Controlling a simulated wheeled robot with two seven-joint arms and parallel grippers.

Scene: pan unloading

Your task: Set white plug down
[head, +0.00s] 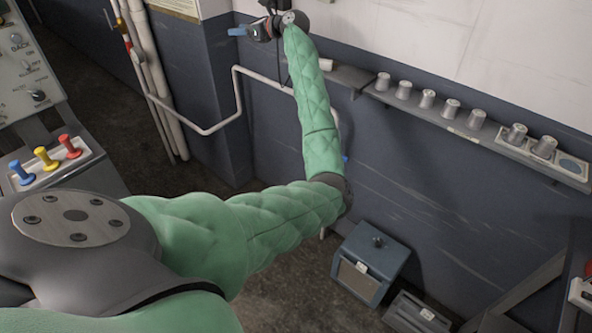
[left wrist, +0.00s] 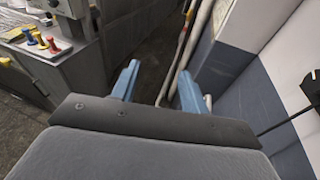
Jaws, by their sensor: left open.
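A small whitish cylinder (head: 326,64) sits at the left end of the grey wall shelf (head: 348,75), just right of my left forearm. It looks like the white plug, but it is too small to be sure. My left gripper (head: 240,31) is at the top of the head view, up and left of that cylinder and apart from it, with a blue finger pointing left. In the left wrist view its two blue fingers (left wrist: 158,88) are spread apart with nothing between them. My right gripper is not in view.
Several grey metal cylinders (head: 427,99) stand in a row along the shelf. White pipes (head: 150,75) run down the wall. A panel with blue, yellow and red knobs (head: 46,158) is at left. A blue-grey box (head: 370,262) stands on the floor.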

